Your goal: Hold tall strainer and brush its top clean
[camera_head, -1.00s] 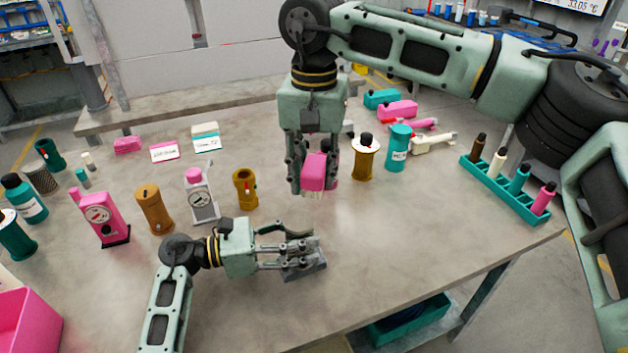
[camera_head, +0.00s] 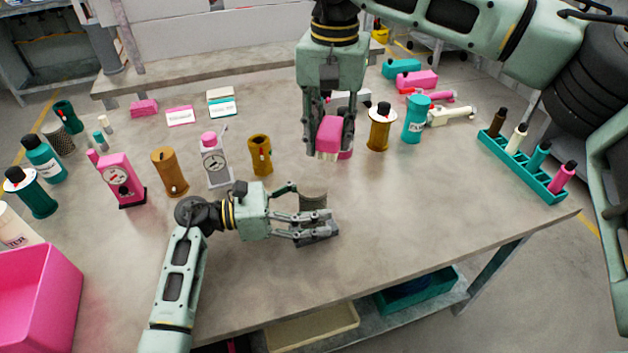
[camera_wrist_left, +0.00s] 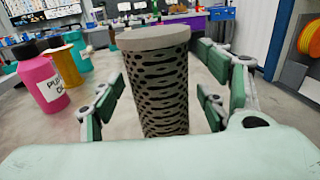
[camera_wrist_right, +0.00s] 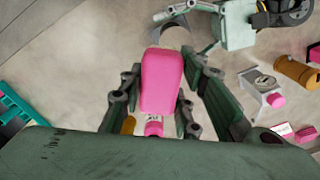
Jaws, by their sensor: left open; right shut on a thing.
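The tall strainer (camera_wrist_left: 160,85) is a dark perforated cylinder with a flat grey top. In the left wrist view it stands upright between the spread fingers of my left gripper (camera_wrist_left: 163,105). In the head view its upper part (camera_head: 313,198) shows behind my left gripper (camera_head: 312,222), which is open around it; its lower part is hidden. My right gripper (camera_head: 330,132) is shut on a pink brush (camera_head: 330,138), with pale bristles at its lower edge. The brush also shows in the right wrist view (camera_wrist_right: 162,80). It is held apart from the strainer, farther back.
A teal rack (camera_head: 520,170) is at the right edge. The front right tabletop is clear.

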